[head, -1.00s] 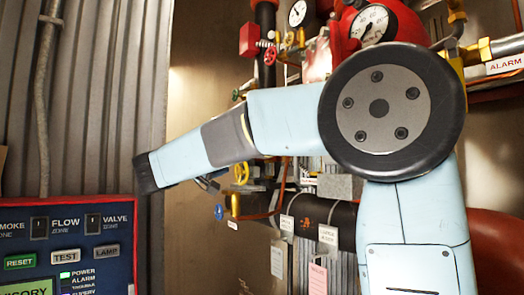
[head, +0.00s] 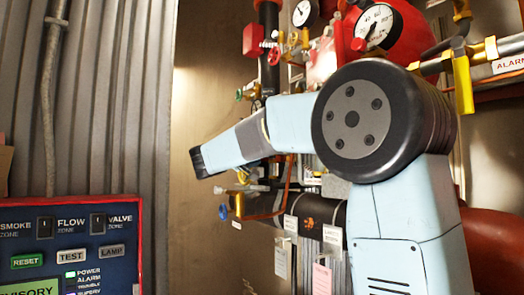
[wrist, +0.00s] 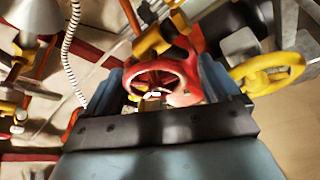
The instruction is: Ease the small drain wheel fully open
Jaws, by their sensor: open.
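In the wrist view a red spoked wheel (wrist: 145,80) lies between the two fingers of my gripper (wrist: 166,84). The gripper is open, with one finger on each side of the wheel. I cannot tell whether either finger touches the rim. A yellow wheel (wrist: 272,73) is just outside the right finger. In the head view a small blue wheel (head: 223,211) sits low on the pipework, and a small red wheel (head: 275,56) is higher up. No readable label shows which wheel is the drain. My arm hides the gripper in the head view.
Pressure gauges (head: 375,25) and crowded pipes fill the upper right. A dark horizontal pipe (head: 318,208) with hanging tags runs below my arm. An alarm panel (head: 70,245) stands at the lower left. Yellow fittings (wrist: 150,42) lie close beyond the red wheel.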

